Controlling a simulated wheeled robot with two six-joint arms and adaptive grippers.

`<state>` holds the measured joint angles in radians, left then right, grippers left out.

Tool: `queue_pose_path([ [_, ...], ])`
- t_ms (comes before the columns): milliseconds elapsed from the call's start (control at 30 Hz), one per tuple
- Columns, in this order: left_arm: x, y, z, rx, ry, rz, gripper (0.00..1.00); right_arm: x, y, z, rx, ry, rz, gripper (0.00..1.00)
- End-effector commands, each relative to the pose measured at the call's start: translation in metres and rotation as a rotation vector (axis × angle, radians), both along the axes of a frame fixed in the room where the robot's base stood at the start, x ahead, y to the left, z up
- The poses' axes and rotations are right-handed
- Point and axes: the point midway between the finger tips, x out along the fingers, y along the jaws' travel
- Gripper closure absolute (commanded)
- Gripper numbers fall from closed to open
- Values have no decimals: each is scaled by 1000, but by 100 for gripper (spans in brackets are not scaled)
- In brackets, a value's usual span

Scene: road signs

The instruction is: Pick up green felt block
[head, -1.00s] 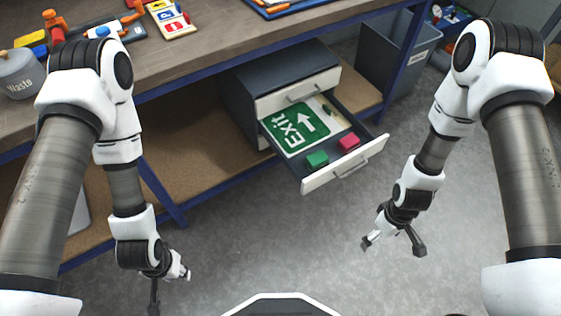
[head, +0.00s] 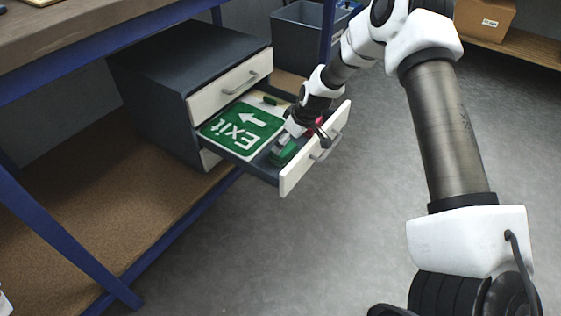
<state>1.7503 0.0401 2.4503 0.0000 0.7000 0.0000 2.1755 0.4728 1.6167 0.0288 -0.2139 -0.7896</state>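The green felt block (head: 281,157) lies in the front part of the open drawer, partly covered by my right gripper. My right gripper (head: 303,141) reaches down into the drawer. Its fingers are apart: the light-tipped one is over or against the green block, and the dark one is to the right, near the drawer front. I cannot tell whether the tip touches the block. A pink block (head: 314,124) is mostly hidden behind the gripper. My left gripper is out of view.
The drawer (head: 292,178) juts from a grey cabinet (head: 160,80) and holds a green Exit sign (head: 238,130). Its raised white front is close to the gripper. A grey bin (head: 300,35) stands behind. The blue bench frame (head: 70,240) is at left; floor at right is clear.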

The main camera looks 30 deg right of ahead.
Motion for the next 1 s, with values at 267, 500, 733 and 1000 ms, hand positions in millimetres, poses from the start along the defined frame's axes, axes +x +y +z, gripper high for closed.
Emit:
queue_pose_path([
  [267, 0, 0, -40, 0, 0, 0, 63, 15, 8, -45, -2, 1, 1, 0],
  [500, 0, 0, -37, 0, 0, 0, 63, 15, 8, -42, 0, 1, 0, 7],
  [733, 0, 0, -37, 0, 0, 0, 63, 15, 8, -43, 0, 1, 0, 49],
  [1000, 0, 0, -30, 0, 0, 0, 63, 15, 8, -33, -1, 1, 1, 49],
])
